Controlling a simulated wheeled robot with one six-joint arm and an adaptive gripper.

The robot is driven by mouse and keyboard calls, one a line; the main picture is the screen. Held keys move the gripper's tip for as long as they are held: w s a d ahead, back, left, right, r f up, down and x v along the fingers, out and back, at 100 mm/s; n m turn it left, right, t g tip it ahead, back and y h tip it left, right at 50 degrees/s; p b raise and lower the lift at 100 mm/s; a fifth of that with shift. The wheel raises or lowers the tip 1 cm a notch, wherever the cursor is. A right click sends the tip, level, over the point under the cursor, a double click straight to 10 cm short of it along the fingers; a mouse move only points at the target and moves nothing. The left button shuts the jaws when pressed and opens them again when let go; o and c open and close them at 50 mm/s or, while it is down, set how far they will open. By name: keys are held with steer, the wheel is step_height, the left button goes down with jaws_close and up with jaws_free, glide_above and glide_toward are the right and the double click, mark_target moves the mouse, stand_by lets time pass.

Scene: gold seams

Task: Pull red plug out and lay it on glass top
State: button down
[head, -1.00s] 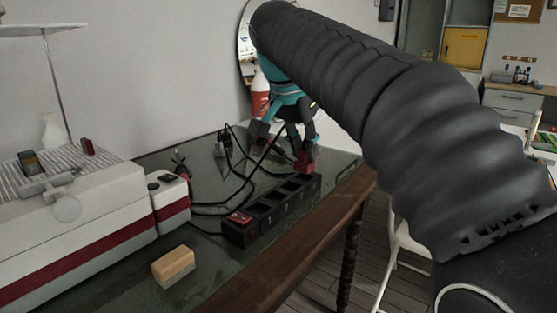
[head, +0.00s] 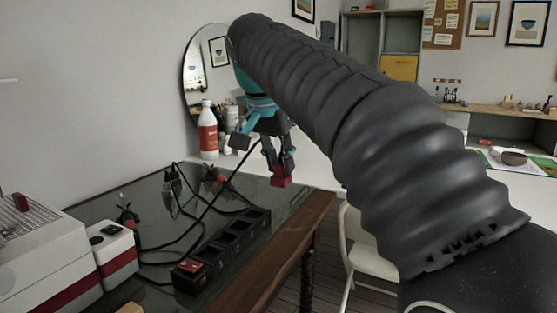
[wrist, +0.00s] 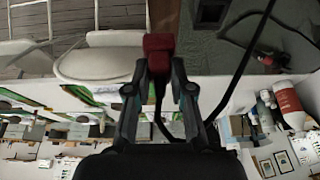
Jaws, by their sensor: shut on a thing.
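The red plug (head: 281,181) is between the fingertips of my gripper (head: 279,168), which is shut on it. It hangs in the air, apart from the black power strip (head: 230,240) and above the back right edge of the table. In the wrist view the red plug (wrist: 158,46) sits at the fingertips, with a dark cord running down behind the fingers. The strip lies on the dark glass top (head: 290,206), with several sockets showing and a red switch (head: 189,268) at its near end.
Dark cords and other plugs (head: 172,180) lie on the glass left of the strip. A white machine (head: 50,255) stands at the left. A red-labelled bottle (head: 208,132) and a round mirror (head: 196,75) are at the back. Bare glass shows right of the strip, along the wooden edge (head: 290,245).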

steer(key=shift+r+p, duration=0.8)
steer(key=shift+r, duration=0.65)
steer(key=shift+f, duration=0.1)
